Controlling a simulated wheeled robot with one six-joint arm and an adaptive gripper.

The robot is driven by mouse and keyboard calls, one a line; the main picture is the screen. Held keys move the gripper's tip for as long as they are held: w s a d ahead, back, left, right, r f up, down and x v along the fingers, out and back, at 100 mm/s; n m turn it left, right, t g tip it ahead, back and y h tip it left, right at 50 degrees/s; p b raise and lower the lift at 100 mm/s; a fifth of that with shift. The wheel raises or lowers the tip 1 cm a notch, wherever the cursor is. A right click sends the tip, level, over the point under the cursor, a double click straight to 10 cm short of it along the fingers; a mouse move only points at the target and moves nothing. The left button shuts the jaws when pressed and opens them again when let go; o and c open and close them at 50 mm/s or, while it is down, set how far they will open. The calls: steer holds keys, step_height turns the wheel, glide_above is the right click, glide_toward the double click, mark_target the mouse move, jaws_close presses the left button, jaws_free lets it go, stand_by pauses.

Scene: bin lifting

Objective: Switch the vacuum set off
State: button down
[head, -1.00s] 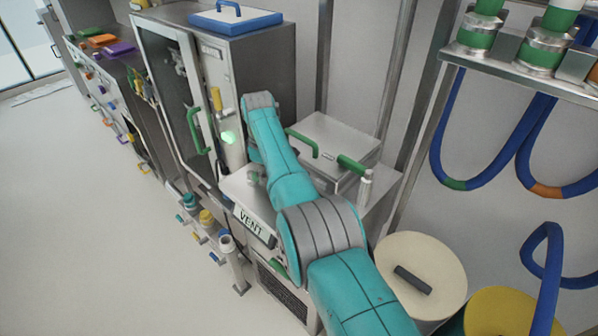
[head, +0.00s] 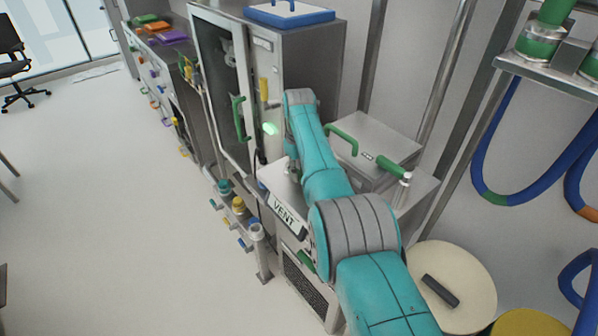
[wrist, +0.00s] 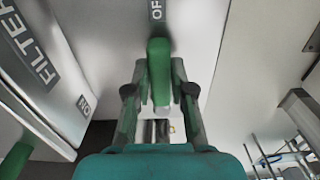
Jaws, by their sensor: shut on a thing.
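In the head view, my teal arm reaches down over the steel vacuum unit with the VENT plate (head: 287,214). The arm hides the gripper and the lever there. A green light (head: 270,129) glows on the cabinet face left of the wrist.
A tall cabinet (head: 307,58) with a green door handle (head: 241,118) stands behind. A lidded steel box (head: 375,140) is right of my arm. A cream drum (head: 455,270) stands at lower right. Blue hoses (head: 487,150) hang at right. Open floor (head: 100,200) lies left.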

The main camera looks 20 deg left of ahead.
steer(key=c, duration=1)
jaws_free()
steer(key=shift+r, duration=0.1)
step_height(320, 180, up, 12)
